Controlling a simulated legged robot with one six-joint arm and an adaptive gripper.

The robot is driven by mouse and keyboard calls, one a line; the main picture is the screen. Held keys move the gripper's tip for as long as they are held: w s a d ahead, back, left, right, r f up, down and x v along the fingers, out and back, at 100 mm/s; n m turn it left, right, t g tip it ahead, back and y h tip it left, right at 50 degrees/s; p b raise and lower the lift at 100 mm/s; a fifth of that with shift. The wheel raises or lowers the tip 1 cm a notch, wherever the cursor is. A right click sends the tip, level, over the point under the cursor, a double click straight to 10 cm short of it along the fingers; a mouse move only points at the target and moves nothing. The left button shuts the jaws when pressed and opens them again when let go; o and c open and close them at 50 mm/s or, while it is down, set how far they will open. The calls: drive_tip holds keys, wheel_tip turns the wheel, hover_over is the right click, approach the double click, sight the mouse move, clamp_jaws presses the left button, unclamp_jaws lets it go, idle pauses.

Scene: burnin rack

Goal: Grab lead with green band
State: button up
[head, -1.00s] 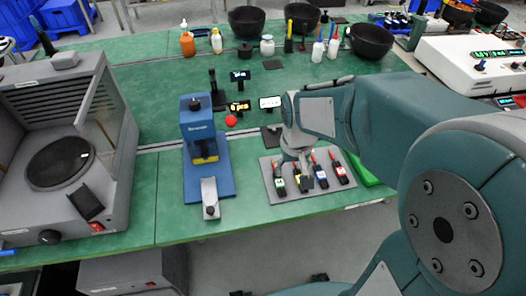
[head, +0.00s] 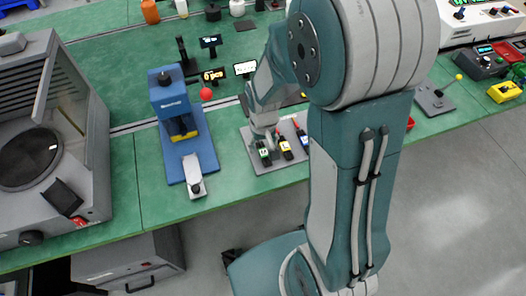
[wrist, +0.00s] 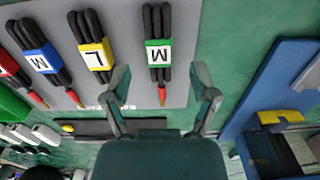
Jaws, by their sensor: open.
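A blue press-like stand (head: 178,125) is left of the tray, with a small grey block (head: 193,178) at its front. A grey hooded machine (head: 45,140) stands at the far left. Small displays (head: 211,42) are behind. The green table's front edge runs just before the tray.

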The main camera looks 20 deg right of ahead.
drive_tip(key=shift+f, duration=1.4)
clamp_jaws()
drive_tip(key=shift+r, duration=0.15)
